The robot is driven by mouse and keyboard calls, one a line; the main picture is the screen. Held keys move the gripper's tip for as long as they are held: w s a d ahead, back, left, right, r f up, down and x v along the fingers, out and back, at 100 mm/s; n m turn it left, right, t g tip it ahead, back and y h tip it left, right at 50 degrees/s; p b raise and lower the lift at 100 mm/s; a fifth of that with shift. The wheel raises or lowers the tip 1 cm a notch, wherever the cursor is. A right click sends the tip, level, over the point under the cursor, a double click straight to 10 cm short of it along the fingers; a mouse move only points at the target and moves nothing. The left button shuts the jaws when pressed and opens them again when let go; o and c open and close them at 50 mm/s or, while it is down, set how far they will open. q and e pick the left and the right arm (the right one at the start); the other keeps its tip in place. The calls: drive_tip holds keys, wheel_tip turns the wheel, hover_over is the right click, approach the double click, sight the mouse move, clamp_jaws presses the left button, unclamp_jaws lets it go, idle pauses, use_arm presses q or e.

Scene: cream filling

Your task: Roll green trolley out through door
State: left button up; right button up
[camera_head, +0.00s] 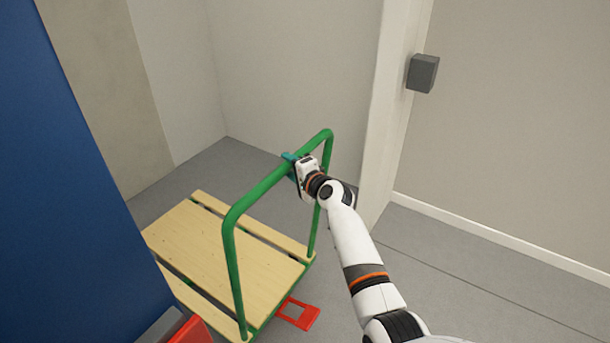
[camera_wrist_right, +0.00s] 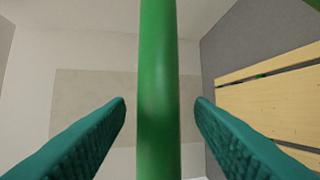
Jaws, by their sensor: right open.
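The green trolley (camera_head: 236,270) stands on the grey floor. It has a wooden slatted deck (camera_head: 210,244) and a tall green tube handle (camera_head: 262,187). My right gripper (camera_head: 290,165) is at the top bar of the handle, near its right end. In the right wrist view the green bar (camera_wrist_right: 158,90) runs between the two teal fingers (camera_wrist_right: 160,105). The fingers are open, with a gap on each side of the bar. The deck also shows at the right of that view (camera_wrist_right: 270,95). My left gripper is not in view.
A large blue panel (camera_head: 70,170) stands close at the left and hides part of the deck. A pale post (camera_head: 388,110) with a dark grey box (camera_head: 422,73) is right of the handle. A red flat piece (camera_head: 298,314) lies low beside the trolley. Floor at the right is clear.

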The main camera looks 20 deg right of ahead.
drive_tip(key=v, duration=1)
drive_tip(key=shift+s, duration=0.25)
drive_tip(key=s+f+n+g+h, duration=0.1)
drive_tip(key=s+f+n+g, duration=0.15)
drive_tip(key=s+f, duration=0.7)
drive_tip(key=s+f+n+g+h, duration=0.1)
drive_tip(key=s+f+n+g, duration=0.15)
drive_tip(key=f, duration=1.35)
drive_tip(key=s+f+n+g+h, duration=0.1)
drive_tip(key=s+f+n+g, duration=0.15)
drive_tip(key=s+f, duration=0.65)
drive_tip(key=s+d+f+n+g, duration=0.1)
drive_tip(key=s+f+n+g, duration=0.1)
drive_tip(key=s+f, duration=0.5)
drive_tip(key=s+d+f+n+g+h, duration=0.1)
drive_tip(key=s+f, duration=0.6)
drive_tip(key=s, duration=1)
drive_tip(key=s+d+f+n+g+h, duration=0.1)
drive_tip(key=s+f+n+g, duration=0.2)
drive_tip(key=s, duration=0.9)
wheel_tip(320, 180, down, 5)
drive_tip(key=n, duration=0.2)
drive_tip(key=shift+s+d+n+g, duration=0.15)
drive_tip(key=shift+s+n+g, duration=0.1)
drive_tip(key=shift+n+g, duration=0.1)
drive_tip(key=shift+r, duration=0.15)
drive_tip(key=shift+c, duration=0.4)
